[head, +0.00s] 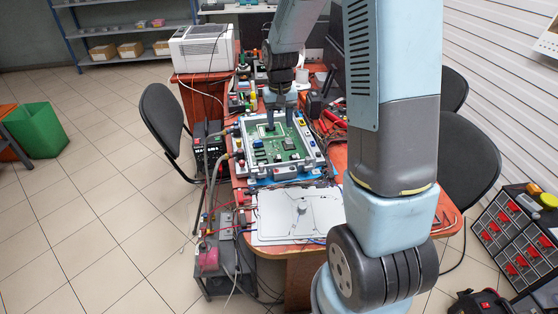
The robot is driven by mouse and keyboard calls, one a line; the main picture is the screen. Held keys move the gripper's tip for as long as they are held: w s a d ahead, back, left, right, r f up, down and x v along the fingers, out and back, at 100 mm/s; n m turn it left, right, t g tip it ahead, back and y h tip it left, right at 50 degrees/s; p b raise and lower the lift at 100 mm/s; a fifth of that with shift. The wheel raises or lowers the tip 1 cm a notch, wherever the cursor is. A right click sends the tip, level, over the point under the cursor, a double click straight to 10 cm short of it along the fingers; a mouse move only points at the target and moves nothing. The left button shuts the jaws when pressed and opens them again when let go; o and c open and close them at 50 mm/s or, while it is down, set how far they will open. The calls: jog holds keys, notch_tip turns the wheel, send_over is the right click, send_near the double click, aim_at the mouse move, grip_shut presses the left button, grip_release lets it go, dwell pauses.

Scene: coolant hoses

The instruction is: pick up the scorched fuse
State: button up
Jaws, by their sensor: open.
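My gripper (280,123) hangs from my arm over the far half of a green circuit board (265,144), with its fingers pointing down. Its two fingers are apart and nothing shows between them. The board is in a light frame (249,163) on the red-topped table (330,160). It carries dark chips and small parts, too small to name. I cannot make out which part is the scorched fuse. I cannot tell whether the fingertips touch the board.
A grey panel (270,222) lies at the table's near end, with cables around it. A white printer (203,46) stands at the far left. Black chairs (164,118) flank the table. Cables hang by a pink box (208,259).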

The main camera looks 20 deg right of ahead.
jog(key=f, duration=0.1)
send_over(278, 157)
jog(key=f, duration=0.8)
jog(key=shift+s+d+f, duration=0.15)
jog(key=shift+s+f, duration=0.1)
jog(key=shift+f, duration=0.15)
jog(key=shift+w+f, duration=0.15)
jog(key=shift+f, duration=2.5)
jog(key=shift+c, duration=0.2)
grip_shut()
